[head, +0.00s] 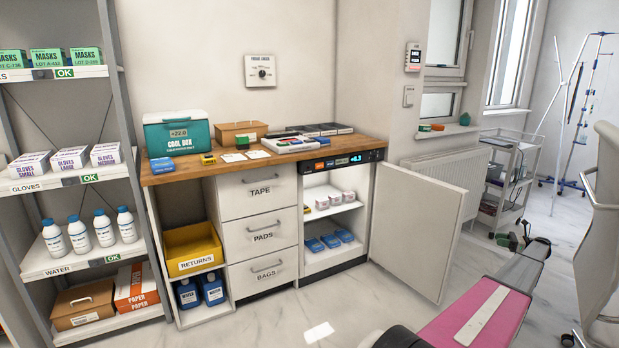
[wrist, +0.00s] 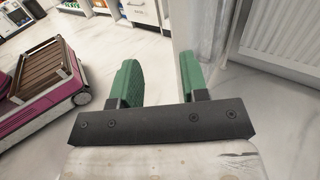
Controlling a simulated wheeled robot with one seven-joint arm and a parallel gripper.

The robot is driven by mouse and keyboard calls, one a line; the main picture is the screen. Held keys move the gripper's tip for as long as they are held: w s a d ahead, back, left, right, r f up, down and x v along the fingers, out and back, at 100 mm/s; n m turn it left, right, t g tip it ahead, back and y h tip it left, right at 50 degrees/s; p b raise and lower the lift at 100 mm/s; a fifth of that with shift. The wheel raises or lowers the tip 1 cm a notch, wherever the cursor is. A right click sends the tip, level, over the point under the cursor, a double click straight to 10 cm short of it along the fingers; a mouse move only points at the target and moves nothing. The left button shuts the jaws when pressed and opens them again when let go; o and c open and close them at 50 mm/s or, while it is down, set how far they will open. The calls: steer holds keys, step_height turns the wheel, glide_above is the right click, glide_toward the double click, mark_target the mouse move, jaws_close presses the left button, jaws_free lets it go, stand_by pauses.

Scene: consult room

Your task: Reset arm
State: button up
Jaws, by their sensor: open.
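Pale floor shows through the gap. My arm reaches in from the lower right of the head view.
The fridge door (head: 418,230) stands open from the counter (head: 370,146). A trolley (head: 512,180) and a radiator (head: 450,172) are behind my gripper. A chair (head: 602,230) stands at the right edge.

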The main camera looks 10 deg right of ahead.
steer(key=w+a+f+n+g+h, duration=0.1)
steer(key=w+a+n+g+h, duration=0.15)
steer(key=a, duration=1.55)
steer(key=w+a+f+n+g+h, duration=0.1)
steer(key=a+f+n+g, duration=0.2)
steer(key=a, duration=1.6)
steer(key=w+a+n+g+h, duration=0.2)
steer(key=a+n, duration=0.2)
steer(key=a, duration=1.4)
steer(key=s+a+n+g+h, duration=0.1)
steer(key=s+a+n+h, duration=0.3)
steer(key=a, duration=0.6)
steer(key=s+a+n+g, duration=0.2)
steer(key=s+a, duration=0.3)
steer(key=a, duration=0.5)
steer(key=s+a+r+n+h, duration=0.2)
steer(key=s+a+n, duration=0.2)
steer(key=s+a, duration=0.3)
steer(key=s+a+r+n+t+h, duration=0.1)
steer(key=s+a+n+h, duration=0.2)
steer(key=s+a+n, duration=0.2)
steer(key=s+a, duration=0.2)
steer(key=s, duration=0.1)
steer(key=shift+s+r, duration=0.2)
steer(key=shift+r, duration=0.2)
